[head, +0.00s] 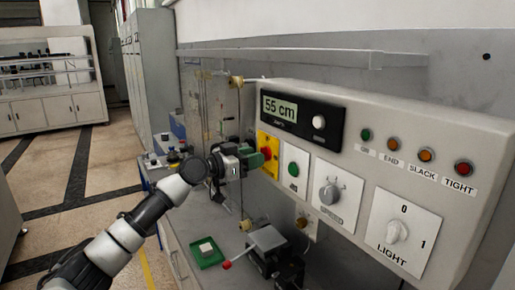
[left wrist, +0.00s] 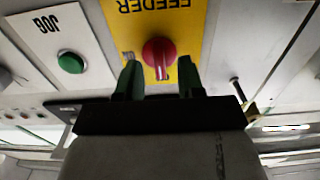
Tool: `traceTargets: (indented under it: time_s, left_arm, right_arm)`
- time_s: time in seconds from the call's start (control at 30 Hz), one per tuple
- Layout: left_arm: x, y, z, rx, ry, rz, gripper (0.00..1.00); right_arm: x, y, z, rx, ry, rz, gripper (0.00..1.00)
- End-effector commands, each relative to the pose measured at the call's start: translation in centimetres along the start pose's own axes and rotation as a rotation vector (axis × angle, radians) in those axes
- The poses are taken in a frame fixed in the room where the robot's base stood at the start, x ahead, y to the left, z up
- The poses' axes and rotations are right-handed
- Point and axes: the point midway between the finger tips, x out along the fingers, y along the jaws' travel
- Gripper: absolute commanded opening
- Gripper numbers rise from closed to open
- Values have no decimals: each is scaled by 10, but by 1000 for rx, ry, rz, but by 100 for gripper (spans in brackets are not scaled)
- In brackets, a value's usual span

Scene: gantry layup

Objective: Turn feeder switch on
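The feeder switch is a red knob (head: 266,153) on a yellow plate (head: 268,140) at the left end of the grey control panel. In the left wrist view the red knob (left wrist: 159,53) sits below the upside-down FEEDER label on the yellow plate (left wrist: 192,38). My left gripper (head: 257,159) is right at the switch. In the left wrist view its two green fingers (left wrist: 158,78) stand apart, one on each side of the knob's lower part. I cannot tell whether they touch the knob. My right gripper is in neither view.
The green JOG button (head: 293,169), SPEED knob (head: 329,192) and LIGHT knob (head: 397,231) lie to the right on the panel (head: 465,210). A 55 cm display (head: 280,109) is above. Below are a green tray (head: 207,260) and a red-tipped lever (head: 227,265).

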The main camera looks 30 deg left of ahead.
Motion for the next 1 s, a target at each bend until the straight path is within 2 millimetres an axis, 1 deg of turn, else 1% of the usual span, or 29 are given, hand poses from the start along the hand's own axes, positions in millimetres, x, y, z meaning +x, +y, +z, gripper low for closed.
traceTargets:
  time_s: [0.03, 0.1, 0.17, 0.27, 0.47, 0.57, 0.7, 0.73, 0.9, 1.0]
  left_arm:
    - [6, 0, -3, -2, 1, 0, 38]
    - [12, 0, -2, -1, 0, 0, 38]
    - [15, 0, -1, -1, 0, 0, 38]
    - [17, 0, 0, 0, -1, 0, 38]
    - [17, 0, 1, 0, -1, -1, 38]
    - [17, 0, 1, 0, -1, -1, 24]
    - [17, 0, 1, 0, -1, -1, 3]
    - [17, 0, 1, 0, -1, -1, 0]
    - [17, 0, 1, 2, 0, -1, 0]
    - [17, 0, 2, 14, 0, -1, 0]
  right_arm:
    - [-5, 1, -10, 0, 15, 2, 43]
    - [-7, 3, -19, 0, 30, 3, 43]
    - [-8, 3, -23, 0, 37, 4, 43]
    - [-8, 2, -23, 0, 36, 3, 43]
    - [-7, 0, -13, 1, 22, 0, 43]
    - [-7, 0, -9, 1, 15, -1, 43]
    - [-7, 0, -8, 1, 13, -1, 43]
    - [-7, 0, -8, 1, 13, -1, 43]
    - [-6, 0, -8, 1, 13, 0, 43]
    - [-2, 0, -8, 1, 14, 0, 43]
